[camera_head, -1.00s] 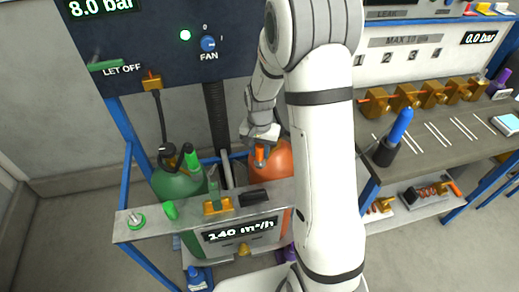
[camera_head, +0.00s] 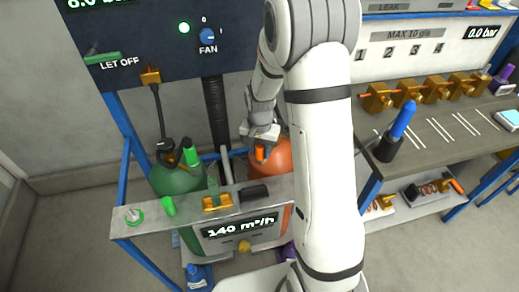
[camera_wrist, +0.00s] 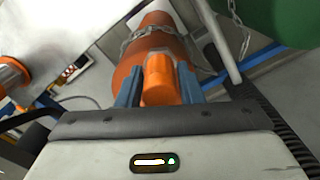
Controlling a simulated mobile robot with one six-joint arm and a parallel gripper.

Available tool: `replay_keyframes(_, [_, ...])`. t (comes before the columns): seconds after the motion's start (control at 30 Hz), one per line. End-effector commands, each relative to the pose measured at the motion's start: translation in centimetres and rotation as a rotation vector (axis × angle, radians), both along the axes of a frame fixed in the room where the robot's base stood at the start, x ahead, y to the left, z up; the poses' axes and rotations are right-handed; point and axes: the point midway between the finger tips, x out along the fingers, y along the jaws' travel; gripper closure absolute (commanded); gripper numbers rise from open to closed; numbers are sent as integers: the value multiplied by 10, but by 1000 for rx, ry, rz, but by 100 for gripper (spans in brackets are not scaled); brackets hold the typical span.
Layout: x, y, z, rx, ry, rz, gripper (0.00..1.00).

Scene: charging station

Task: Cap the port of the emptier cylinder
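The orange cylinder (camera_head: 280,160) stands behind the metal shelf, partly hidden by my arm. Its shoulder, with a chain around it, also shows in the wrist view (camera_wrist: 130,75). My gripper (camera_head: 261,146) is over its upper part. In the wrist view an orange cap-like piece (camera_wrist: 160,82) sits between the two blue-grey fingers of my gripper (camera_wrist: 160,88), which appear to touch its sides. I cannot tell whether it touches the cylinder. The green cylinder (camera_head: 172,182) stands to the left, with a dark valve on top. The ports and the fill levels cannot be made out.
The metal shelf (camera_head: 140,237) carries a green cap-like piece (camera_head: 168,206), a brass fitting (camera_head: 217,203) and a black block (camera_head: 254,193). A black hose (camera_head: 160,112) runs from the panel to the green cylinder. A bench (camera_head: 430,140) with brass fittings stands right.

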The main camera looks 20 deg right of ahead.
Motion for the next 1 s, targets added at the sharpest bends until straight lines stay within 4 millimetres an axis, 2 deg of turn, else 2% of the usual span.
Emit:
replay_keyframes(0.03, [0,0,0,0,0,0,62])
replay_keyframes(0.23, [0,0,1,0,0,0,47])
replay_keyframes(0.53, [0,0,6,0,-1,0,47])
replay_keyframes(0.9, [1,0,64,0,-4,1,47])
replay_keyframes(1.0, [1,0,73,0,-2,1,47])
